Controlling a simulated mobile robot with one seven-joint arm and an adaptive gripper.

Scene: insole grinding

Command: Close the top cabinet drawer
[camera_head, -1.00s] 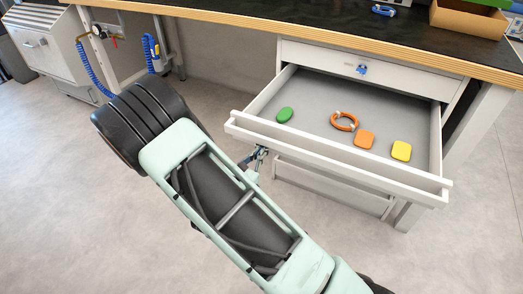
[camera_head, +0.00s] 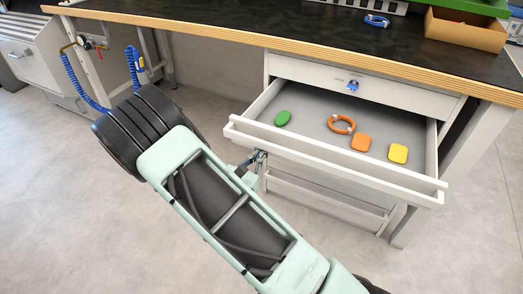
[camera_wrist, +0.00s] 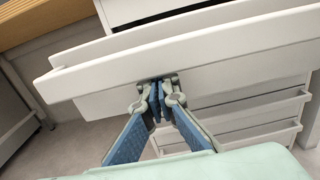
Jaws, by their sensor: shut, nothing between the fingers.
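An open white drawer (camera_head: 330,161) sticks out of the white cabinet (camera_head: 420,94). In the drawer lie a green piece (camera_head: 283,118), an orange ring (camera_head: 336,127), an orange piece (camera_head: 361,142) and a yellow piece (camera_head: 398,153). My gripper (camera_head: 260,157) is at the left part of the drawer's outer front. In the wrist view, the closed fingertips (camera_wrist: 157,88) meet the drawer front (camera_wrist: 215,58) and appear to touch it. They hold nothing.
A dark workbench top (camera_head: 260,32) with a wooden edge runs above the cabinet. It carries a cardboard box (camera_head: 466,28) and a blue ring (camera_head: 377,20). Lower drawers (camera_head: 325,200) are closed. A blue coiled hose (camera_head: 82,85) hangs at left. The floor in front is clear.

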